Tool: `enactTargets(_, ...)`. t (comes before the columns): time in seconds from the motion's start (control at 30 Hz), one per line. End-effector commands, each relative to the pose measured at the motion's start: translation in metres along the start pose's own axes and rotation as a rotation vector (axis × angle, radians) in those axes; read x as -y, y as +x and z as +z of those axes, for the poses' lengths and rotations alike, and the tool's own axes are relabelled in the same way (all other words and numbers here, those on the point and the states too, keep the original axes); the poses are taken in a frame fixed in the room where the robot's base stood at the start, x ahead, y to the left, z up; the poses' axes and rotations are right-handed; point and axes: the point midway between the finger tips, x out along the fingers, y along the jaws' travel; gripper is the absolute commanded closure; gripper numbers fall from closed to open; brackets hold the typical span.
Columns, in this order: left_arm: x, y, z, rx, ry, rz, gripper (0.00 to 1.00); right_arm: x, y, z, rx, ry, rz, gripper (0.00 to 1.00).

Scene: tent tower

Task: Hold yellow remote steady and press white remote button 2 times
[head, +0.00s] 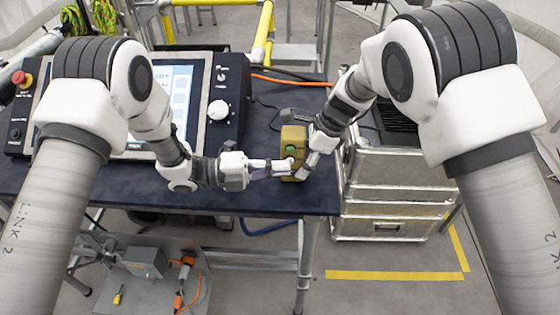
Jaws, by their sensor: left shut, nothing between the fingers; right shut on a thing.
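The yellow remote (294,139) is upright near the right end of the dark blue table, with a greenish spot on its face. My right gripper (308,158) is shut on it from the right side. My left gripper (283,168) is shut and empty, its fingertips at the left face of the remote. Whether the fingertips touch it, I cannot tell. The white button is not clearly visible, perhaps hidden by the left fingers.
A control panel with a screen (178,90) and a white knob (218,110) stands on the table (262,200) at left. Silver cases (390,190) with a laptop (398,120) on top stand to the right. An orange cable (290,82) runs behind.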

Motion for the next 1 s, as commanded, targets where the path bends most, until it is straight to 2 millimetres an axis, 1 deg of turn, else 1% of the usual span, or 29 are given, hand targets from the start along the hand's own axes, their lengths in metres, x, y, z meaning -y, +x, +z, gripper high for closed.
enactTargets(0.07, -0.001, -0.004, -0.018, -0.002, -0.006, 0.001, 1.00, 0.000, 0.001, -0.001, -0.001, 0.001, 0.000, 0.98)
enactTargets(0.1, 0.000, -0.017, -0.014, 0.005, -0.003, -0.004, 1.00, 0.000, 0.001, -0.001, -0.001, 0.001, -0.001, 0.98)
enactTargets(0.3, 0.000, -0.067, -0.014, 0.003, -0.003, -0.004, 1.00, 0.001, 0.000, -0.001, 0.000, 0.001, -0.004, 0.98)
enactTargets(0.4, 0.000, -0.086, -0.015, 0.000, -0.003, -0.004, 1.00, 0.001, 0.000, -0.001, 0.000, 0.002, -0.005, 0.98)
enactTargets(0.5, -0.001, -0.098, -0.015, -0.002, -0.003, -0.002, 1.00, 0.002, 0.000, -0.001, 0.000, 0.002, -0.005, 0.98)
enactTargets(0.63, -0.001, -0.104, -0.016, -0.005, -0.003, -0.001, 1.00, 0.002, 0.000, -0.001, 0.000, 0.002, -0.006, 0.98)
enactTargets(1.0, -0.001, -0.104, -0.016, -0.006, -0.003, 0.000, 1.00, 0.002, -0.001, 0.000, 0.000, 0.002, -0.007, 0.98)
